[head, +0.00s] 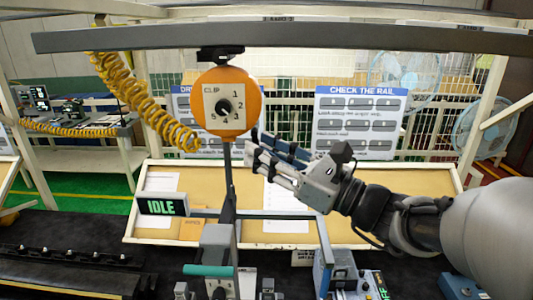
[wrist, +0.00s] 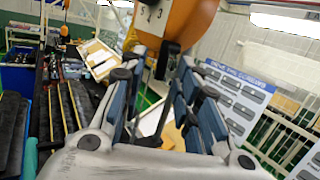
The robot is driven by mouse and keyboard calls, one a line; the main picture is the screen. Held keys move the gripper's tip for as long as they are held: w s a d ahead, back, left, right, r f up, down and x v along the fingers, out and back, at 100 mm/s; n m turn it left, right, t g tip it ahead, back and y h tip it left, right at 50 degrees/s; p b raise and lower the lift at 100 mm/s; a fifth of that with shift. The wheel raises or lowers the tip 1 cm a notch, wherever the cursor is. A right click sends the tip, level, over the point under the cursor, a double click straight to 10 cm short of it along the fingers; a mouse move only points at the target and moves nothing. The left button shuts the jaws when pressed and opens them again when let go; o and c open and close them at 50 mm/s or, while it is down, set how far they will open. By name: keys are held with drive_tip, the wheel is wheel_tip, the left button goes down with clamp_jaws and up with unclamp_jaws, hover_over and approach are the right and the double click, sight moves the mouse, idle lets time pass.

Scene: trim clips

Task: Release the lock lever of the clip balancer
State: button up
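The clip balancer (head: 236,90) is a round orange housing hanging from the overhead rail. Its pale face reads "CLIP" with numbers around a black knob (head: 223,107). A dark stem (head: 228,175) runs down from it to a grey tool (head: 217,245) with a teal handle. My gripper (head: 255,148) is just below and right of the housing, its fingers pointing left. In the wrist view the orange housing (wrist: 190,22) is close ahead. The fingers are apart, with a dark piece (wrist: 168,60) under the housing showing between them. I cannot tell which part is the lock lever, or whether a finger touches anything.
The grey overhead rail (head: 350,38) crosses above. A yellow coiled hose (head: 135,95) hangs left of the balancer. An "IDLE" display (head: 162,205) stands lower left. A tan board (head: 370,185) and a "CHECK THE RAIL" sign (head: 356,122) are behind. Fixtures stand on the dark bench below.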

drive_tip(key=v, duration=1.2)
